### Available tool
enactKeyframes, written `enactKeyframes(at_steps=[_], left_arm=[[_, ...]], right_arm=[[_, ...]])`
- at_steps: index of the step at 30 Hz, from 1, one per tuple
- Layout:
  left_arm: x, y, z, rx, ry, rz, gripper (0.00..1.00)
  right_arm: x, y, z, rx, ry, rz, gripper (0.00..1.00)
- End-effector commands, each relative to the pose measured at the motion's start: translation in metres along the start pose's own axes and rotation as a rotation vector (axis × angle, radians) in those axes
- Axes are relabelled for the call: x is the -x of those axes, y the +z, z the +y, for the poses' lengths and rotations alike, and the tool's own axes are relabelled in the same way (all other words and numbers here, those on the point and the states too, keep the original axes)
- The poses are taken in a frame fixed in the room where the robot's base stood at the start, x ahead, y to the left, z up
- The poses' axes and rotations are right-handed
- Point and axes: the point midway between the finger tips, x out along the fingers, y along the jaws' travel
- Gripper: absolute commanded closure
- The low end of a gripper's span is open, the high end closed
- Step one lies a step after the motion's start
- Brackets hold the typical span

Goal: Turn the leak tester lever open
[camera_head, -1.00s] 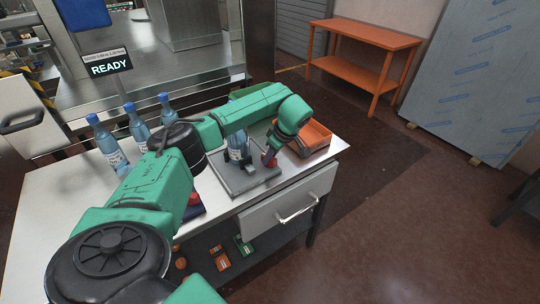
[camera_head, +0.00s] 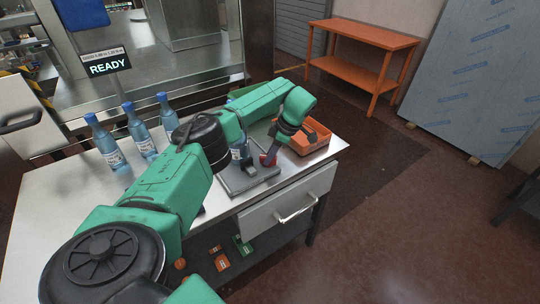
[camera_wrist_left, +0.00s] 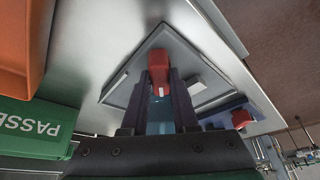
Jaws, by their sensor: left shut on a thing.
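My left gripper (camera_head: 269,161) is over the leak tester, at the right part of its grey base plate (camera_head: 252,180). Its fingers are shut on the red lever (camera_head: 264,159). In the left wrist view, the red lever (camera_wrist_left: 159,68) sits between the two dark fingertips (camera_wrist_left: 160,82), above the square plate (camera_wrist_left: 135,82). A blue bottle (camera_head: 237,153) stands on the tester, mostly hidden by my arm. The lever's pivot is hidden. My right gripper is not in view.
Several blue-capped bottles (camera_head: 106,147) stand at the left of the table (camera_head: 50,205). An orange bin (camera_head: 312,142) is close to the gripper's right. A green bin (camera_wrist_left: 35,125) shows beside it. A READY sign (camera_head: 107,67) stands behind. A second red knob (camera_wrist_left: 241,118) is on a blue base.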

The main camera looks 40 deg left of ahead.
Motion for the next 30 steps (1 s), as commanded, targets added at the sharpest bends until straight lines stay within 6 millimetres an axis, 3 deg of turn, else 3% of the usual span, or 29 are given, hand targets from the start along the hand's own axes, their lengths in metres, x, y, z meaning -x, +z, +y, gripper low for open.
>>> enactKeyframes(at_steps=[8,9,10,11,23,26,30], left_arm=[[0.003,-0.001,0.002,0.006,0.007,-0.004,1.00],[0.003,-0.001,0.002,0.006,0.006,-0.003,0.57],[0.003,-0.001,0.002,0.005,0.006,-0.003,0.46],[0.003,-0.001,0.002,0.005,0.005,-0.003,0.43],[0.009,0.000,0.001,0.001,0.004,-0.003,0.43],[0.025,0.001,0.002,0.002,0.006,-0.004,0.43],[0.062,0.001,0.001,0.002,0.008,-0.005,0.43]], right_arm=[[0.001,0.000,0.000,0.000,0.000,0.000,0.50],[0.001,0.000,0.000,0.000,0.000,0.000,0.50],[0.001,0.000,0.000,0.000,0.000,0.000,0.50],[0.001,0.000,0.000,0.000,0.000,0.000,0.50],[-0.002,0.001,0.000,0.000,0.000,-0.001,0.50],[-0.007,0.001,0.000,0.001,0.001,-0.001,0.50],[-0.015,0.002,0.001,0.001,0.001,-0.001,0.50]])
